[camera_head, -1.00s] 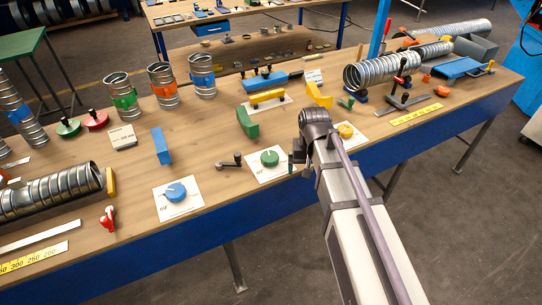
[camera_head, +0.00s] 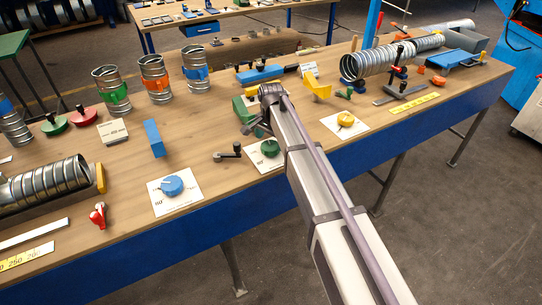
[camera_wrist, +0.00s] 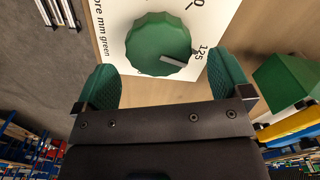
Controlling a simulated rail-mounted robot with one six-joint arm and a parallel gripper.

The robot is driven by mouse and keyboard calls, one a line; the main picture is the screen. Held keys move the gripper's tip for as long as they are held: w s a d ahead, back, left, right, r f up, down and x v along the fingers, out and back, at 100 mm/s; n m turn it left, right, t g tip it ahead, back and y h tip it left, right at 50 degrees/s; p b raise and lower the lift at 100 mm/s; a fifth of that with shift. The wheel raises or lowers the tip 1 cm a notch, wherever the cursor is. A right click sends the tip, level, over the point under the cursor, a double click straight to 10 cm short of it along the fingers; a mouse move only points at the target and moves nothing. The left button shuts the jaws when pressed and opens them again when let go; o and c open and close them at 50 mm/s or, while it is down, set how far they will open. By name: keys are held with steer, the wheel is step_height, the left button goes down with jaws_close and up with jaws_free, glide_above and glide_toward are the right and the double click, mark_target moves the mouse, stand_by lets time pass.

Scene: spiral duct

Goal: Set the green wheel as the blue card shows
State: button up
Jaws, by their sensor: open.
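The green wheel (camera_head: 269,148) sits on a white card on the bench, partly beside my arm. In the wrist view the green wheel (camera_wrist: 158,43) shows from above, its grey pointer bar directed toward the printed 125. My gripper (camera_wrist: 162,66) is open, with green ribbed pads to either side below the wheel in the picture, apart from it. In the head view my gripper (camera_head: 257,128) is small and dark, above the bench near the wheel. A blue upright piece (camera_head: 154,138) stands to the left; I cannot tell whether it is the blue card or read any setting on it.
A blue wheel (camera_head: 173,186) and a yellow wheel (camera_head: 345,119) sit on white cards to either side. A green block (camera_head: 243,108) stands behind my gripper. Spiral ducts lie at both bench ends.

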mark_target(271, 145)
step_height(271, 145, down, 3)
steer(key=shift+b, duration=0.7)
steer(key=shift+r, duration=0.15)
steer(key=c, duration=0.9)
